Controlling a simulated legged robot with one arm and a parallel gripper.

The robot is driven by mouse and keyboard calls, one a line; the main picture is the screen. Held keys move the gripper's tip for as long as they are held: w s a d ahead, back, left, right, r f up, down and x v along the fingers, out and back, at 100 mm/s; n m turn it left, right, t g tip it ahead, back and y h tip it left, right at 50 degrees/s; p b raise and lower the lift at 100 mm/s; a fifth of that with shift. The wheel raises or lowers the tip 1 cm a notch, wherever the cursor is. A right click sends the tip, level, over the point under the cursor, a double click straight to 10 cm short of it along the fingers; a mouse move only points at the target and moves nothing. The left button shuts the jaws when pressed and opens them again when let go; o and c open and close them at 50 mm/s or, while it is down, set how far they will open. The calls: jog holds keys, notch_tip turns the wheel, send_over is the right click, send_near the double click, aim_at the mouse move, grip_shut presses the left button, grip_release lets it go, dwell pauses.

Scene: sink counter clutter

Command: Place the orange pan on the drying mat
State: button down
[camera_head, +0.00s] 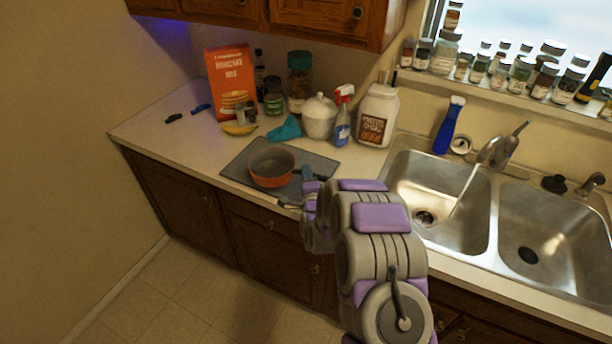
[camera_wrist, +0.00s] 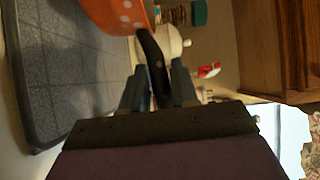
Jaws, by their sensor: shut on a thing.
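The orange pan (camera_head: 271,176) has a dark inside and appears over the dark grey drying mat (camera_head: 233,169) on the counter left of the sink. In the wrist view the pan (camera_wrist: 115,14) shows white dots, and its black handle (camera_wrist: 152,58) runs back between my fingers. My gripper (camera_wrist: 157,88) is shut on the handle. In the head view my gripper (camera_head: 303,184) is at the mat's right side, partly hidden by my arm. The mat (camera_wrist: 65,70) also fills the wrist view's left side. I cannot tell whether the pan's base touches the mat.
Behind the mat stand a white lidded pot (camera_head: 319,117), a spray bottle (camera_head: 342,121), a protein tub (camera_head: 378,116) and a red pancake-mix box (camera_head: 231,85). A teal cloth (camera_head: 285,130) lies near the mat's back edge. The double sink (camera_head: 440,190) is at right.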

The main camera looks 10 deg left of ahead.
jog(key=w, duration=0.4)
jog(key=shift+d, duration=0.1)
jog(key=shift+w+d, duration=0.15)
jog(key=shift+w, duration=0.15)
jog(key=shift+w+a+f+b, duration=0.1)
jog(key=shift+a+f+b, duration=0.2)
jog(key=shift+f, duration=0.65)
jog(key=shift+a+f+b, duration=0.2)
jog(key=shift+f+b, duration=0.1)
jog(key=shift+f, duration=0.65)
jog(key=shift+d+r, duration=0.1)
jog(key=shift+d, duration=0.15)
jog(key=c, duration=1.2)
grip_release()
jog(key=shift+d, duration=0.1)
jog(key=o, duration=0.3)
jog(key=shift+a, duration=0.2)
jog(key=shift+o, duration=0.2)
